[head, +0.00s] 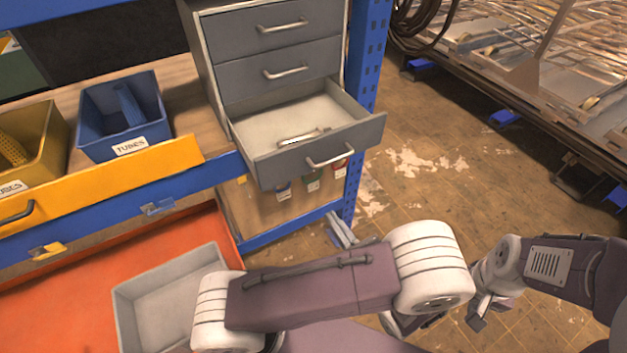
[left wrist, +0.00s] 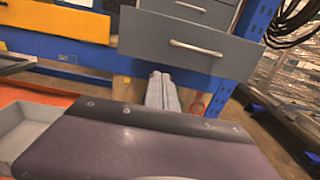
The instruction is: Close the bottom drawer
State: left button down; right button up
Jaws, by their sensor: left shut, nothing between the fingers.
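The grey cabinet's bottom drawer (head: 350,146) is pulled out, its pale inside showing. Its front with a silver bar handle (head: 330,159) faces me; in the left wrist view the drawer front (left wrist: 150,38) is at the top. My left gripper (head: 342,232) is shut and empty, below the drawer front and apart from it in the picture. My own arm link partly hides it in the head view. It shows at the centre of the left wrist view (left wrist: 162,88). My right arm is at the lower right; its gripper's jaws are unclear.
A silver, handle-like piece (head: 300,137) lies in the drawer. Two closed drawers (head: 275,70) are above. A blue bin (head: 95,137) and a yellow bin (head: 50,135) stand left on the shelf. A blue post (head: 368,70) rises beside the cabinet. The floor to the right is open.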

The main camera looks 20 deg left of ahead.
aim_at(301, 173)
pick_arm(q)
jog(key=p+x, duration=0.4)
jog(key=x, duration=0.9)
jog(key=shift+w+a+f, duration=0.1)
jog(key=shift+f, duration=0.05)
jog(key=shift+w+a+p, duration=0.3)
jog(key=shift+w+a, duration=0.1)
jog(key=shift+f, duration=0.1)
jog(key=shift+w, duration=0.1)
